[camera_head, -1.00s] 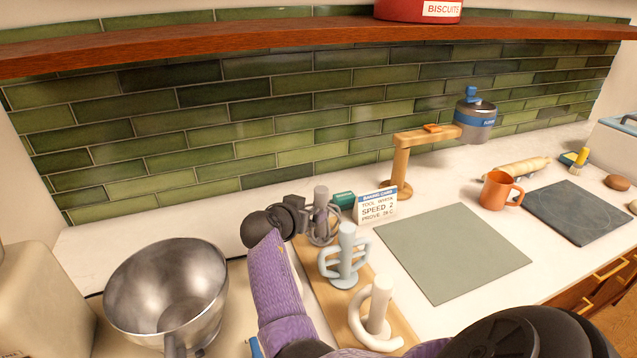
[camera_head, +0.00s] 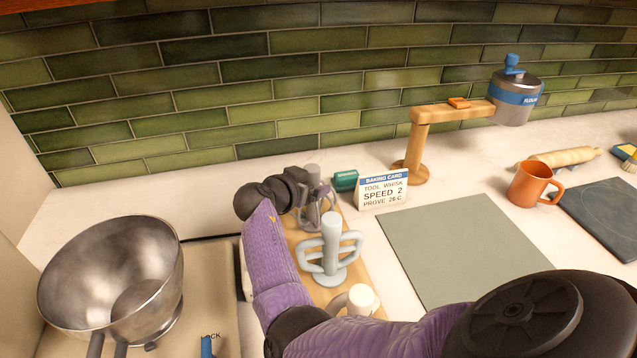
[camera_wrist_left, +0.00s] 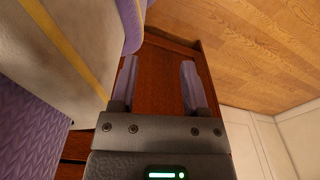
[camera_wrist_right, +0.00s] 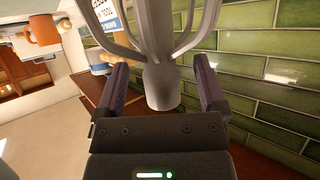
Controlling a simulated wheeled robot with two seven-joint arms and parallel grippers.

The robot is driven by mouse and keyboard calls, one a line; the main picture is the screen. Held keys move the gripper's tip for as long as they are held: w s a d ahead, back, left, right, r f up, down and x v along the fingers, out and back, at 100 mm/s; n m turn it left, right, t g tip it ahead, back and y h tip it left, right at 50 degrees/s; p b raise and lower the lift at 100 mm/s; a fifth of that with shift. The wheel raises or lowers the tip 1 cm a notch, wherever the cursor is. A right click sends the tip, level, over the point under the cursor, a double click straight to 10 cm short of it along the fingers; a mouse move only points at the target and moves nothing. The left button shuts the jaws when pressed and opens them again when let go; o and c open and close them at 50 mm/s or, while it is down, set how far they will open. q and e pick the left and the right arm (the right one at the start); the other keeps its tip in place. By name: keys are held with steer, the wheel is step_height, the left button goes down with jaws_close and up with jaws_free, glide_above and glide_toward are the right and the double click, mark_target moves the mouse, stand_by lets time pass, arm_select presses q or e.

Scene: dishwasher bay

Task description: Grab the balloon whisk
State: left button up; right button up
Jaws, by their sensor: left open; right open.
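The balloon whisk (camera_head: 318,216) is grey with looped wires and stands at the far end of a wooden board (camera_head: 352,268). My right gripper (camera_head: 308,190) is open at its upper part. In the right wrist view the whisk's shaft (camera_wrist_right: 162,90) lies between the spread fingers of the right gripper (camera_wrist_right: 160,78), with the wires beyond. Contact with either finger cannot be made out. My left gripper (camera_wrist_left: 158,78) is open and empty in the left wrist view, beside dark wood fronts; it is out of the head view.
A pale blue-grey beater (camera_head: 331,246) and a white hook tool (camera_head: 357,300) stand nearer on the board. A steel bowl (camera_head: 110,275) is at left. A baking card (camera_head: 383,190), green box (camera_head: 345,180) and wooden stand (camera_head: 415,150) are behind. A grey-green mat (camera_head: 460,240) is bare.

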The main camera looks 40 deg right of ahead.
jaws_close()
steer(key=shift+s+a+f, duration=0.1)
steer(key=shift+s+f, duration=0.05)
steer(key=shift+f, duration=0.05)
stand_by(0.9)
